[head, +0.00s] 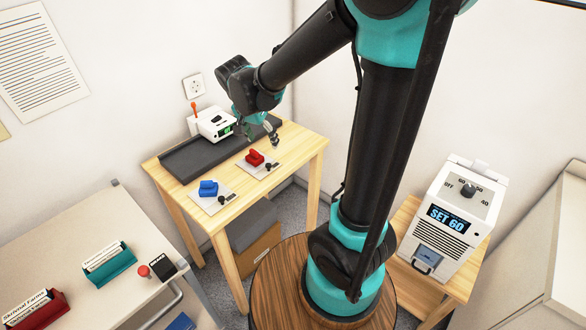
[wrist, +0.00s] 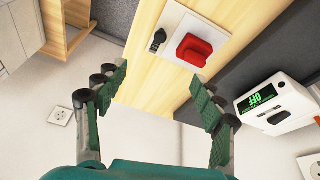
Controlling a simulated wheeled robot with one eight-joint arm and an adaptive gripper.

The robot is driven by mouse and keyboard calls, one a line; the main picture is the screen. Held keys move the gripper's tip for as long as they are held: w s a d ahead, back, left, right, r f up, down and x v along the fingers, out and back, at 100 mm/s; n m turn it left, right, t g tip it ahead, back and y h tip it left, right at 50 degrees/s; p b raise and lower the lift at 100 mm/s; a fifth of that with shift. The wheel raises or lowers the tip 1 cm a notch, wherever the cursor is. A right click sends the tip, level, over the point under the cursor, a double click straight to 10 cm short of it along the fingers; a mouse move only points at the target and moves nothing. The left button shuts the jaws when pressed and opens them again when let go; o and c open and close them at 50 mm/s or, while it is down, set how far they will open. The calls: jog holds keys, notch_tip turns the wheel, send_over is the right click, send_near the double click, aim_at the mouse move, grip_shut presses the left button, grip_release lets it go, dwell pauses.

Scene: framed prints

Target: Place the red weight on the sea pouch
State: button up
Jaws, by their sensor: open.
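A red block-like piece (head: 255,158), likely the red weight, sits on a white plate on the small wooden table. It also shows in the wrist view (wrist: 194,50), beyond my fingers and upper right of centre. A small black piece (wrist: 157,40) is beside it on the same plate. My gripper (wrist: 160,78) is open with nothing between its fingers. In the head view my gripper (head: 271,138) hangs above the table, near the red piece and apart from it. I cannot make out anything that is clearly a sea pouch.
A blue piece (head: 208,188) sits on another white plate nearer the table's front. A dark mat (head: 190,160) and a white device (head: 213,123) are at the back. A bench at left holds a green card box (head: 108,264). A white machine (head: 452,217) is at right.

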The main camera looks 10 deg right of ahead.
jog(key=s+d+f+n+y, duration=0.1)
jog(key=s+d+f+n, duration=0.2)
jog(key=s+d, duration=0.3)
jog(key=s+d+f+n+t+y, duration=0.1)
jog(key=s+d+f+n, duration=0.3)
jog(key=s, duration=0.5)
jog(key=shift+d+f+n+t+y, duration=0.3)
jog(key=shift+d+n, duration=0.3)
jog(key=shift+d, duration=0.3)
